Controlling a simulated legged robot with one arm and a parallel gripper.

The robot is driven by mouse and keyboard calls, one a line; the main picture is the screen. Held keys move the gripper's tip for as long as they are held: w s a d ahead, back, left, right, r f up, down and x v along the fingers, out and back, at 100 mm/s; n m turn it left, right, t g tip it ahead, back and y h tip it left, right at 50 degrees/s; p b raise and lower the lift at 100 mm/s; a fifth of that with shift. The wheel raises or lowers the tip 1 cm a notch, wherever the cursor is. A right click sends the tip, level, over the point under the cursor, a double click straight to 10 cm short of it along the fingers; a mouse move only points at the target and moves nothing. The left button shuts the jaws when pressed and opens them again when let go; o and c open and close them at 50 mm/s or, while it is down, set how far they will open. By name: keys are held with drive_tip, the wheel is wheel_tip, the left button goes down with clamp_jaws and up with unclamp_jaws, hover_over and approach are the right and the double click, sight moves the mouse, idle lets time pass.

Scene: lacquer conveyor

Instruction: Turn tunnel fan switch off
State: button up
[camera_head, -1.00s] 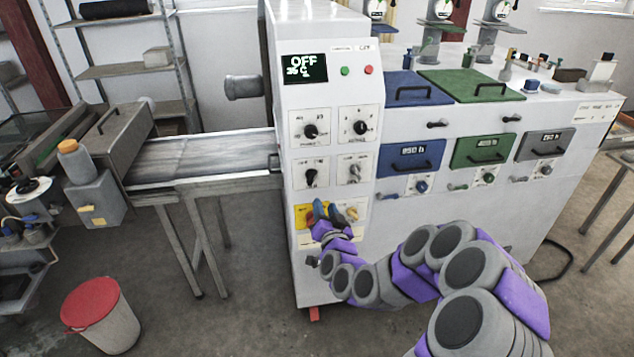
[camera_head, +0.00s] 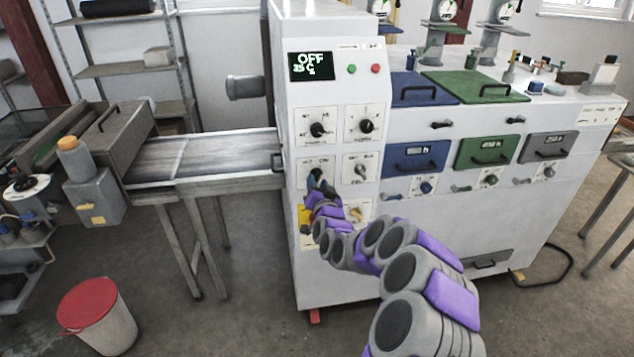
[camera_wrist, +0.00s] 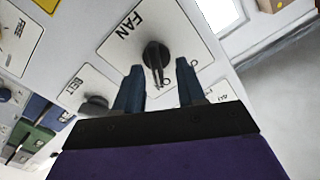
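The fan switch (camera_wrist: 155,55) is a black knob on a white plate marked FAN, seen in the wrist view. My gripper (camera_wrist: 158,88) is open, with its two blue fingers in front of the plate and the knob showing between their tips. I cannot tell whether the fingers touch it. In the head view my gripper (camera_head: 318,184) is at the left plate of the panel's middle row and mostly hides the switch there. The display (camera_head: 312,66) above reads OFF with a smaller line below it.
The belt switch (camera_wrist: 95,103) sits close beside the fan plate. Other knobs (camera_head: 318,130) are above, and a yellow plate (camera_head: 305,218) is below. A conveyor (camera_head: 215,155) meets the machine at left. A red-lidded bin (camera_head: 95,310) stands on the floor.

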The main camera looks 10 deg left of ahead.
sight(317, 176)
drive_tip(key=shift+x, duration=0.75)
drive_tip(key=shift+w+d, duration=0.25)
drive_tip(key=shift+w, duration=0.25)
drive_tip(key=shift+a, duration=0.3)
drive_tip(key=shift+c, duration=1.2)
drive_tip(key=shift+d, duration=0.25)
clamp_jaws()
